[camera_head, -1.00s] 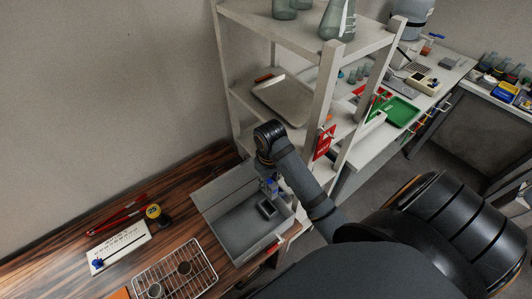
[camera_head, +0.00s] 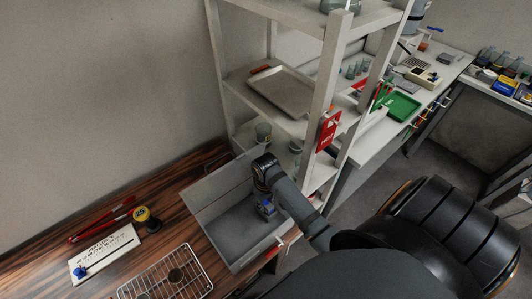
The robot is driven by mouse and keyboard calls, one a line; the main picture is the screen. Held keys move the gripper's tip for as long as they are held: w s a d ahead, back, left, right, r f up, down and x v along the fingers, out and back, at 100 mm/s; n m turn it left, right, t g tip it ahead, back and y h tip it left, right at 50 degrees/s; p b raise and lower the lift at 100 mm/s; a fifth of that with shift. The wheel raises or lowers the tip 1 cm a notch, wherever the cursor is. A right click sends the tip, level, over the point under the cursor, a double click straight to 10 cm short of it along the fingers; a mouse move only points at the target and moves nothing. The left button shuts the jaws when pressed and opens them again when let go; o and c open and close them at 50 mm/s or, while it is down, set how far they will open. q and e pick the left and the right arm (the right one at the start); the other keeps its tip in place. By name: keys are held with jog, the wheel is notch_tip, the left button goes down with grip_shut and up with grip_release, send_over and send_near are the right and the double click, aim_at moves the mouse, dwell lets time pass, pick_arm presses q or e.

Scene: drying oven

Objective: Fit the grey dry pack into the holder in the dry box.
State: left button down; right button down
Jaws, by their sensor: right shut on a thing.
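The dry box is an open grey box (camera_head: 221,222) on the dark wooden bench, with its near side by the bench edge. My right gripper (camera_head: 267,209) reaches down into it, near its right side, and is shut. The grey dry pack between its fingers is too small and too covered to make out clearly. The holder is hidden behind the gripper and wrist. I cannot tell whether the pack touches the holder. My left gripper is not in view.
A white board (camera_head: 105,254), red tongs (camera_head: 100,221) and a yellow-topped item (camera_head: 143,214) lie farther left. A shelf post (camera_head: 324,90) rises close beside my right arm.

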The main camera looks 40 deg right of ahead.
aim_at(266, 202)
jog(key=c, duration=1.3)
grip_release()
jog(key=shift+f, duration=0.1)
jog(key=shift+c, duration=0.2)
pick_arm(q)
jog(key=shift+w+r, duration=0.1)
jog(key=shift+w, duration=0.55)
